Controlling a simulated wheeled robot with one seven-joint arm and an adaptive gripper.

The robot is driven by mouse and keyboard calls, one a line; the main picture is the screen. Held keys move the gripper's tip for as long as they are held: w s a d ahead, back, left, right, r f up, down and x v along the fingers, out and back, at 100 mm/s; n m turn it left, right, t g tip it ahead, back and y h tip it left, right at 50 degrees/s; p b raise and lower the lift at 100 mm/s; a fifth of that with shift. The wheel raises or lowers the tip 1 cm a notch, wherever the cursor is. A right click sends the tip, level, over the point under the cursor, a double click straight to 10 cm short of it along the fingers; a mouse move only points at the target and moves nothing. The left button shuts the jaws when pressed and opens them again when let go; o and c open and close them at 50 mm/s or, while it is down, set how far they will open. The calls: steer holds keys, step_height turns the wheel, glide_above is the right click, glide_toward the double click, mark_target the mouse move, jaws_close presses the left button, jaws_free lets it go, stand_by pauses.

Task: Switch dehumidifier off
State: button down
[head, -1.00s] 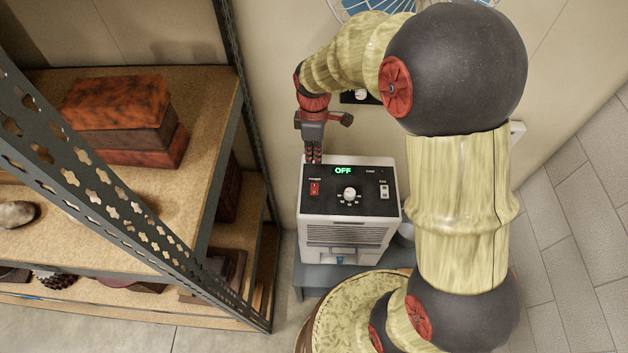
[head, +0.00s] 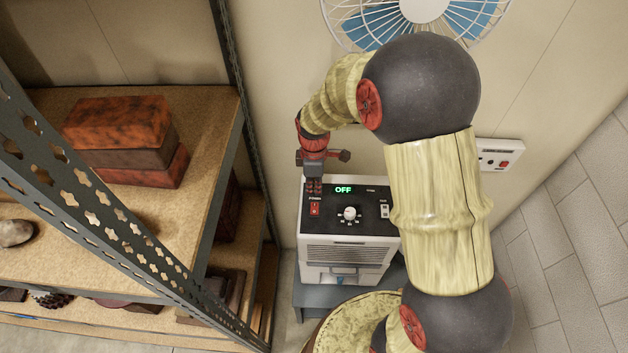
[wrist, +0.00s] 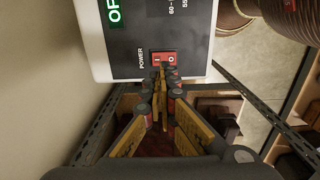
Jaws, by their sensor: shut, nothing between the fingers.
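The dehumidifier (head: 348,252) is a white box with a black top panel, standing on a grey stand. Its green display (head: 343,190) reads OFF. The red power switch (head: 314,209) is at the panel's left; in the wrist view the switch (wrist: 163,58) shows I and O marks beside the word POWER. A round white knob (head: 349,213) sits mid-panel. My gripper (head: 314,188) is shut and empty, at the panel's back left edge, close to the power switch. In the wrist view my fingertips (wrist: 162,72) are right at the switch's edge; I cannot tell whether they touch it.
A metal shelf (head: 215,200) with reddish boxes (head: 120,135) stands at the left, its upright close to the dehumidifier. A blue and white fan (head: 385,30) is on the wall above. A wall socket (head: 498,153) with a red switch is at the right.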

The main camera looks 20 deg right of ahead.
mark_target(314, 207)
step_height(314, 207, down, 7)
steer(key=shift+r, duration=0.1)
steer(key=shift+f, duration=0.35)
steer(key=shift+w+f+b, duration=0.1)
steer(key=shift+f+b, duration=0.25)
steer(key=shift+f, duration=0.05)
steer(key=shift+s, duration=0.2)
